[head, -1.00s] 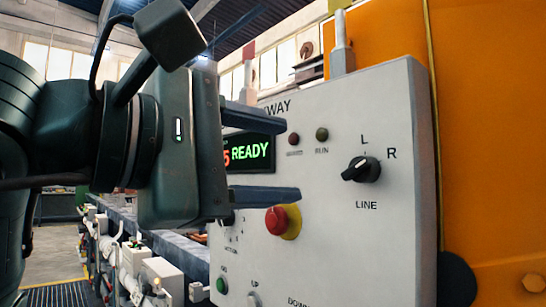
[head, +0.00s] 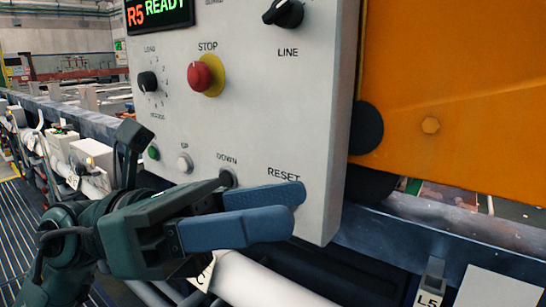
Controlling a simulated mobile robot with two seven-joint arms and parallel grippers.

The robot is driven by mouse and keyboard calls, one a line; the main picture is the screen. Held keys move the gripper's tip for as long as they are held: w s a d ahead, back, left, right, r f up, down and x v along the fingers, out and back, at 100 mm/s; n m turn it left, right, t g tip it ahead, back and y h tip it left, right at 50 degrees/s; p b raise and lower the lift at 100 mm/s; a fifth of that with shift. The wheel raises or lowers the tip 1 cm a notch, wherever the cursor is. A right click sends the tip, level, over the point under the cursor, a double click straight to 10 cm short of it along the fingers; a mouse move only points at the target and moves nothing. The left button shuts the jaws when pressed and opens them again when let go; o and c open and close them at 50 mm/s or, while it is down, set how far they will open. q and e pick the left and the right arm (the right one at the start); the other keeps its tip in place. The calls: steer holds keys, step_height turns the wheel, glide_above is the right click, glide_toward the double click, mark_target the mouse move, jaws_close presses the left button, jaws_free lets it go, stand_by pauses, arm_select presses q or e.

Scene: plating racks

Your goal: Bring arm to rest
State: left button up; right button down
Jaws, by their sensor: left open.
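My left gripper (head: 268,211) is in the lower middle of the head view, with its arm coming in from the lower left. Its two blue-grey fingers are apart with nothing seen between them. It is in front of the lower part of the grey control panel (head: 270,110), below the DOWN and RESET labels. I cannot tell whether a fingertip touches the panel. My right gripper is out of view.
The panel carries a red STOP button (head: 206,75), a black selector knob (head: 284,12), a smaller knob (head: 147,81), and a display (head: 160,14) reading R5 READY. An orange machine body (head: 460,90) stands to the right. Pipes and a rail run below the panel.

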arm_select(q)
steer(key=w+a+f+m+t+y, duration=0.4)
steer(key=f+m+t, duration=0.3)
steer(key=m+t, duration=0.8)
steer(key=w+a+f+m+t+y, duration=0.2)
steer(key=w+a+f+m+t, duration=0.4)
steer(key=m, duration=1.5)
steer(key=s+a+f+n+g+y+p, duration=0.1)
steer(key=s+f+n+g+y+p, duration=0.1)
steer(key=f+p, duration=0.4)
steer(key=s+a+f+n+g+y+p, duration=0.1)
steer(key=s+f+n+g+y+p, duration=0.1)
steer(key=s+f+n+y+p, duration=0.2)
steer(key=s+a+f+n+g+y+p, duration=0.1)
steer(key=s+f+n+g+y+p, duration=0.1)
steer(key=f+n+y+p, duration=0.3)
step_height(320, 180, down, 7)
steer(key=s+n+p, duration=0.1)
steer(key=n+p, duration=0.2)
steer(key=shift+s+a+g, duration=0.2)
steer(key=shift+s+g, duration=0.1)
steer(key=shift+g, duration=0.1)
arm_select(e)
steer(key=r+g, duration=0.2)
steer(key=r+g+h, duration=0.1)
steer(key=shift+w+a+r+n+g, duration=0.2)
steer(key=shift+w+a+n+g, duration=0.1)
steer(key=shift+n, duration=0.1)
